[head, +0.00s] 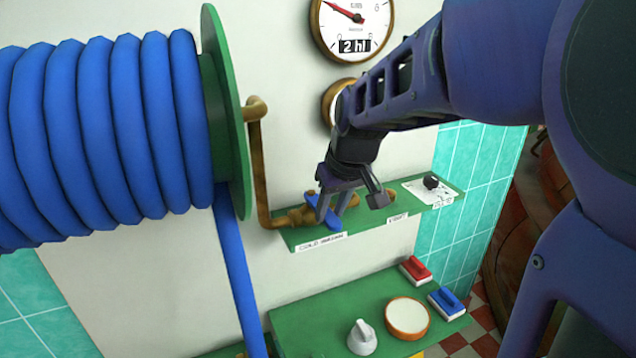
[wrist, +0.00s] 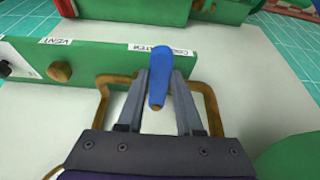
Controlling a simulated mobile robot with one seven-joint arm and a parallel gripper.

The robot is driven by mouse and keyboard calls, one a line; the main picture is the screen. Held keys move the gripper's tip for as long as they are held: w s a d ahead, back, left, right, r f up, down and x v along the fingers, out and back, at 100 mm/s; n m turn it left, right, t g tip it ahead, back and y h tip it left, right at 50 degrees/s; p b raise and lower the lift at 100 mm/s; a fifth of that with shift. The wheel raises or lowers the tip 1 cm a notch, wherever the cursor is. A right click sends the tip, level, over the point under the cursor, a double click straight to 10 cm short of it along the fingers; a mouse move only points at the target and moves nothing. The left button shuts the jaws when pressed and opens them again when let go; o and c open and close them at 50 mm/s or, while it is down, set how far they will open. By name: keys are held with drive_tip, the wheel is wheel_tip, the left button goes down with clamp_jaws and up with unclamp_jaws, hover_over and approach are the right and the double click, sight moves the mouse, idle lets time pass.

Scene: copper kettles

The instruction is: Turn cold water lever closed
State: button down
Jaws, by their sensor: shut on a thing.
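The cold water lever is a blue handle (head: 322,226) on a brass pipe above the green shelf with the cold water label. In the wrist view the blue lever (wrist: 160,72) lies between the two grey fingers of my gripper (wrist: 160,88), pointing away from the palm. My gripper (head: 336,212) is shut on the lever. In the head view the fingers hide part of the lever.
The narrow green shelf (head: 372,229) carries labels and a black knob (head: 431,182) on the right. A big blue hose reel (head: 100,130) fills the left.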

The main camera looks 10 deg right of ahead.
drive_tip(key=shift+a, duration=0.15)
idle(0.3)
drive_tip(key=c, duration=0.6)
unclamp_jaws()
drive_tip(key=shift+o, duration=0.2)
drive_tip(key=shift+r, duration=0.15)
